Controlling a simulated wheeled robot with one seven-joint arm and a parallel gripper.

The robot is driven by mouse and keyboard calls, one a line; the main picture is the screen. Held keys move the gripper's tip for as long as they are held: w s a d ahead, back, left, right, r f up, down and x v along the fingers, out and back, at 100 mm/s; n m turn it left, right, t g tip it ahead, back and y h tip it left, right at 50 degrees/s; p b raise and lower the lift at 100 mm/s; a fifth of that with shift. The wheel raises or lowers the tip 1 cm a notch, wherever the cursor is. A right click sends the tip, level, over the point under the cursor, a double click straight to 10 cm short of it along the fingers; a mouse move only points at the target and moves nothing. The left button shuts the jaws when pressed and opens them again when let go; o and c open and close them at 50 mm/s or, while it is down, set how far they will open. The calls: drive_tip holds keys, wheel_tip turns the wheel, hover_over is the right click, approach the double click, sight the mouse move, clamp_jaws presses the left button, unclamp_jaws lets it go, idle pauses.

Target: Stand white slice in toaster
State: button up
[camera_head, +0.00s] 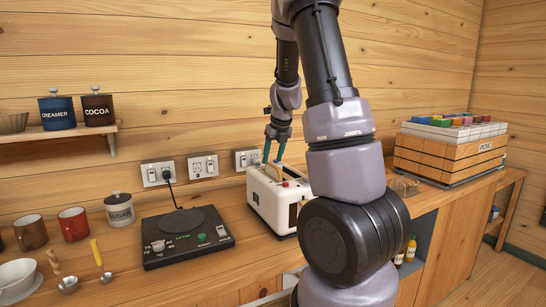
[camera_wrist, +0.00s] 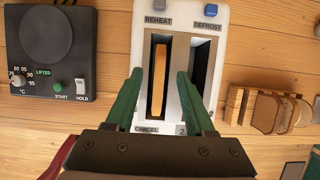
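The white toaster (camera_head: 272,203) stands on the counter with its two slots upward; it also shows in the wrist view (camera_wrist: 142,29). A golden-tan slice (camera_wrist: 159,82) stands on edge in the left slot in the wrist view. I cannot tell from its colour whether it is the white slice. The right slot (camera_wrist: 199,65) looks dark and empty. My gripper (camera_wrist: 158,82) is over the toaster, its green fingers apart on either side of the left slot, with gaps to the slice. In the head view my gripper (camera_head: 274,152) points down at the toaster top.
A wooden rack (camera_wrist: 237,105) with several bread slices (camera_wrist: 268,112) is right of the toaster in the wrist view. A black hot plate (camera_head: 186,238) is left of it. Mugs (camera_head: 74,224), a sugar jar (camera_head: 119,209) and a crate (camera_head: 449,150) also stand on the counter.

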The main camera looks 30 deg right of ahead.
drive_tip(key=v, duration=1)
drive_tip(key=shift+r, duration=0.4)
drive_tip(key=shift+s+r, duration=0.1)
wheel_tip(320, 180, up, 8)
idle(0.5)
drive_tip(key=s+a+n+t+y, duration=0.1)
drive_tip(key=s+a+n, duration=0.6)
drive_tip(key=s+n, duration=0.4)
drive_tip(key=s+a+n+t, duration=0.1)
drive_tip(key=s+a+n, duration=0.7)
drive_tip(key=n, duration=1.2)
drive_tip(key=s, duration=0.4)
drive_tip(key=shift+a+f+n+t+y, duration=0.3)
drive_tip(key=shift+y, duration=0.1)
